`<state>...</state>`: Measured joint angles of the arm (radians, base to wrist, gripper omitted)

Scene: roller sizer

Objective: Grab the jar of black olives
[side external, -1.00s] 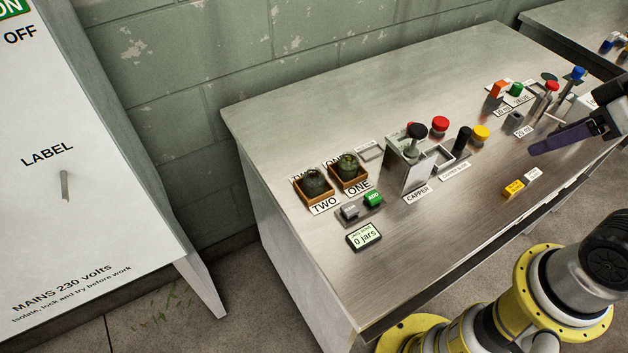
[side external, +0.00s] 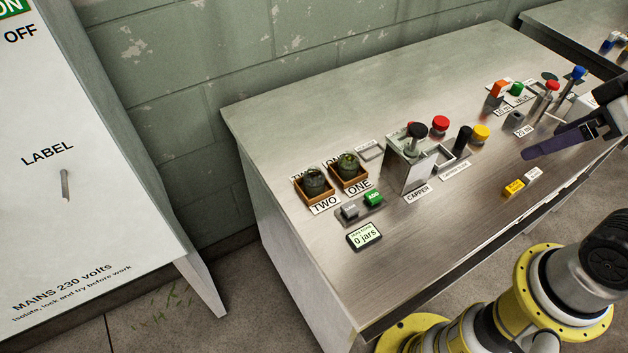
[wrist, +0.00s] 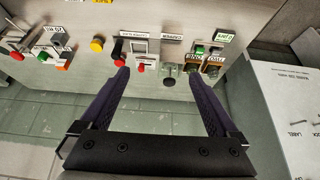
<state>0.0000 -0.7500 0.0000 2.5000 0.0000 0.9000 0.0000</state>
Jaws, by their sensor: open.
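Two lidded-looking glass jars stand in small wooden trays at the left of the steel bench. The jar at label TWO (side external: 314,181) has dark contents; the jar at label ONE (side external: 348,167) looks greener. Which holds black olives is too small to tell for certain. Both also show small in the wrist view, beyond my right-hand finger. My gripper (side external: 541,145) is over the right part of the bench, far from the jars. In the wrist view my gripper (wrist: 158,77) has its two purple fingers wide apart with nothing between them.
The capper (side external: 410,168), with a black knob, stands between my gripper and the jars. Red (side external: 440,124) and yellow (side external: 481,132) buttons are near it. A counter display (side external: 364,236) reads 0 jars. The bench front is mostly clear, except for a yellow block (side external: 513,188).

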